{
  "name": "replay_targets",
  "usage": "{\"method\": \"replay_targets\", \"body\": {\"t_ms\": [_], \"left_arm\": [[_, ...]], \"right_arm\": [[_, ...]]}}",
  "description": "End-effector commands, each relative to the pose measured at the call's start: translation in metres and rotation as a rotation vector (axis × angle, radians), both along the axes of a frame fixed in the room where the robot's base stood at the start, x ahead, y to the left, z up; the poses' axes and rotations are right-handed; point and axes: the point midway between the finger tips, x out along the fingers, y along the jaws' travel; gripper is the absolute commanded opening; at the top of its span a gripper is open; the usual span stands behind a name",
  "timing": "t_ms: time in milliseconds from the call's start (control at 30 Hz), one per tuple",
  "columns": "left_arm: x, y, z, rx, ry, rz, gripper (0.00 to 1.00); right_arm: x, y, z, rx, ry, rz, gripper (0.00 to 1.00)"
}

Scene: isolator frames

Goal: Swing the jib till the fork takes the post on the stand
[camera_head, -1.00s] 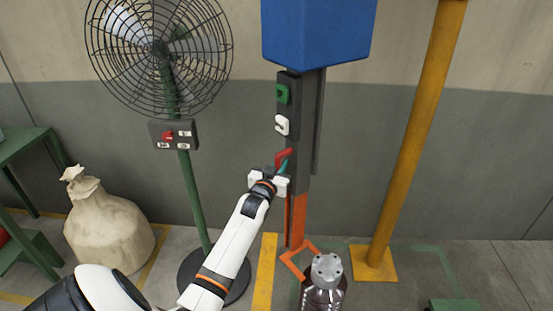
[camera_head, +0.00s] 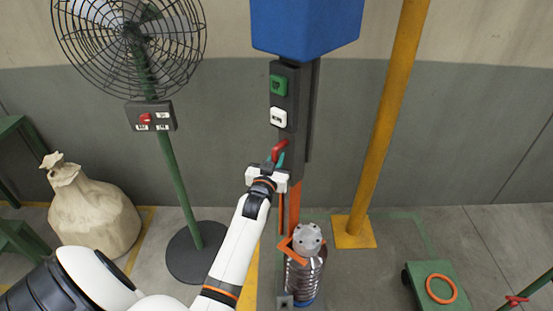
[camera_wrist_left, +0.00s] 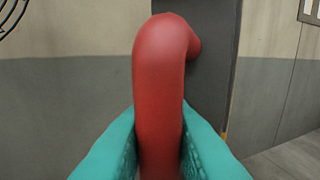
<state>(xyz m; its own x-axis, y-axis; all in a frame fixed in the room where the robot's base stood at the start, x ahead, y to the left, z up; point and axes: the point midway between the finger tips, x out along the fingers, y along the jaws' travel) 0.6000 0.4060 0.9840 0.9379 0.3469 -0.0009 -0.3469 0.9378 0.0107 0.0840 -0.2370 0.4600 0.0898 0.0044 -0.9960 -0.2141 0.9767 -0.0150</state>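A dark upright column (camera_head: 294,160) hangs under a blue housing (camera_head: 305,22), apparently the jib. It carries a green handle (camera_head: 279,85), a white handle (camera_head: 279,118) and a red handle (camera_head: 279,149). My left gripper (camera_head: 273,164) is at the red handle; in the left wrist view its teal fingers (camera_wrist_left: 160,150) press on both sides of the red bar (camera_wrist_left: 160,95). An orange fork-like bracket (camera_head: 285,244) at the column's foot overlaps the left side of a ribbed silver post (camera_head: 303,275) with a grey cap (camera_head: 307,239). I cannot tell whether they touch. My right gripper is out of view.
A green caged fan (camera_head: 130,35) and a tied sack (camera_head: 92,215) stand at left. A yellow pole (camera_head: 385,130) rises right of the column. Floor between pole and block is open.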

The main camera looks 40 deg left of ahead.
Motion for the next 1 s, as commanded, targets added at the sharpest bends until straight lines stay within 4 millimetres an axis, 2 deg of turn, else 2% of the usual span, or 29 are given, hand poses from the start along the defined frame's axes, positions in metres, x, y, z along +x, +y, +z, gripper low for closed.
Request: {"method": "replay_targets", "body": {"t_ms": [67, 667, 767, 1000], "left_arm": [[-0.002, 0.004, -0.003, 0.003, 0.007, 0.007, 0.27], [-0.005, 0.000, -0.001, 0.001, 0.000, 0.003, 0.27], [-0.016, -0.004, -0.002, 0.001, 0.001, 0.003, 0.27], [-0.062, -0.020, -0.005, 0.001, 0.004, 0.004, 0.27]], "right_arm": [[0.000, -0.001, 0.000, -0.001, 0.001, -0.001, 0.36], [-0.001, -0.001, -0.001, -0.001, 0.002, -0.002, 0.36], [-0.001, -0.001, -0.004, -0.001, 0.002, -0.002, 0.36], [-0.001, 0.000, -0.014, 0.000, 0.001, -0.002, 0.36]]}}
